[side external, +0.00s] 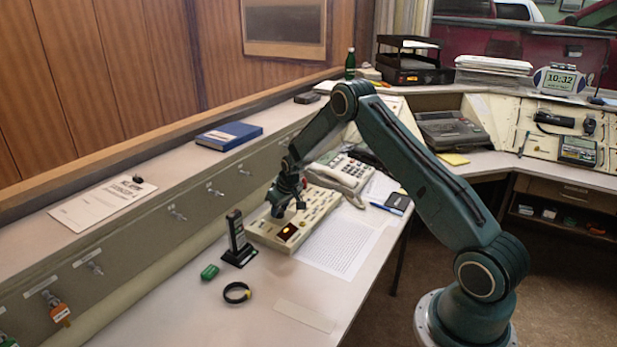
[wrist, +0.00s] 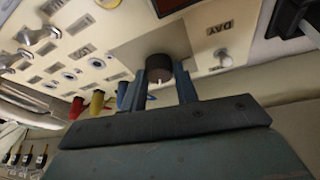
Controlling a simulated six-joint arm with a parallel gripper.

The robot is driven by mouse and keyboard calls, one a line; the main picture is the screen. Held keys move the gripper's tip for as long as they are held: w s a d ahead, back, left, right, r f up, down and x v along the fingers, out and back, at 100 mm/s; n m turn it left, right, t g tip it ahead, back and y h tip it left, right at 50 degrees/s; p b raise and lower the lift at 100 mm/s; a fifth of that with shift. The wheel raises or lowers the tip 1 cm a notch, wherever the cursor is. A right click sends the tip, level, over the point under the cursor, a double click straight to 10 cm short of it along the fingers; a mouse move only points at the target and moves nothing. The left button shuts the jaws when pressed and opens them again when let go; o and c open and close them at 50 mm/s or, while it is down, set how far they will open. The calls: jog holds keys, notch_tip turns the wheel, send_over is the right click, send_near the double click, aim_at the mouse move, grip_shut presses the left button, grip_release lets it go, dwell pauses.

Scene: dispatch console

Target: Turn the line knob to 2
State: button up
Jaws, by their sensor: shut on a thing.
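The line knob (wrist: 163,69) is a dark round knob with a white mark, on the cream console panel (wrist: 125,55) in the wrist view. My gripper (wrist: 160,78) is shut on it, one finger at each side. In the side external view my gripper (side external: 287,207) points down onto the console (side external: 265,236), and hides the knob. I cannot read any numbers around the knob or tell which one its mark faces.
Red (wrist: 76,108), yellow (wrist: 97,102) and blue (wrist: 122,95) caps stand beside the knob, with toggle switches around. A DAY label (wrist: 218,30) is to its right.

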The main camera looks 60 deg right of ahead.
dwell(0.4)
jog(key=o, duration=1)
jog(key=shift+c, duration=0.2)
jog(key=shift+r, duration=0.1)
jog(key=v, duration=1.3)
jog(key=shift+a+r, duration=0.2)
jog(key=shift+r, duration=0.05)
